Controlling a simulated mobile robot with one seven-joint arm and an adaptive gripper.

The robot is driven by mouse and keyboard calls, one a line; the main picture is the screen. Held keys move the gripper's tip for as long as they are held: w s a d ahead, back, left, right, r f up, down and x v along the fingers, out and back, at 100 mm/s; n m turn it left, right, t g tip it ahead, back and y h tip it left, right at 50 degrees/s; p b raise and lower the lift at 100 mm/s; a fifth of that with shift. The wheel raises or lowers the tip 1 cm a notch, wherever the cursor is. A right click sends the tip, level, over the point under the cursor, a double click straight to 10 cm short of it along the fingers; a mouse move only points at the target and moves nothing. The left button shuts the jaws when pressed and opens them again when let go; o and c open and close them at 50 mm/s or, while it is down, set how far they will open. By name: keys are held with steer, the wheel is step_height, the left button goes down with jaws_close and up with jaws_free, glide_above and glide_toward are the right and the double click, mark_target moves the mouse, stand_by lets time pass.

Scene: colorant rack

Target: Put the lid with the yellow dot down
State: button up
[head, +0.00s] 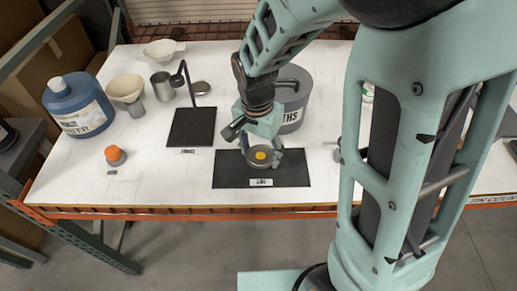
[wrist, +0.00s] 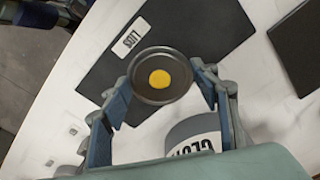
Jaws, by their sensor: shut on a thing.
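The lid (head: 250,161) is a small round grey disc with a yellow dot on top. It also shows in the wrist view (wrist: 160,95), lying flat between the fingers. My gripper (head: 262,154) points down and is shut on the lid's rim from both sides. The lid is over the black mat (head: 298,168) labelled LIDS, which also shows in the wrist view (wrist: 200,30). I cannot tell whether the lid touches the mat. The rest of the mat is bare.
A grey canister (head: 297,82) labelled CLOTHS stands just behind the mat. To the left is another black mat (head: 190,128) with a bent black stand. Farther left are an orange-topped item (head: 115,154) and a blue jug (head: 75,103). Cups and a funnel stand behind.

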mark_target(260, 156)
step_height(260, 156, down, 2)
steer(key=shift+a+f+b, duration=0.1)
steer(key=shift+b, duration=0.35)
steer(key=shift+f, duration=0.35)
steer(key=shift+f+b, duration=0.15)
steer(key=shift+b, duration=0.25)
steer(key=o, duration=0.8)
steer(key=shift+c, duration=0.2)
step_height(260, 156, up, 12)
steer(key=shift+s+a+r+p, duration=0.15)
steer(key=shift+s+r+p, duration=0.05)
steer(key=shift+s+p, duration=0.25)
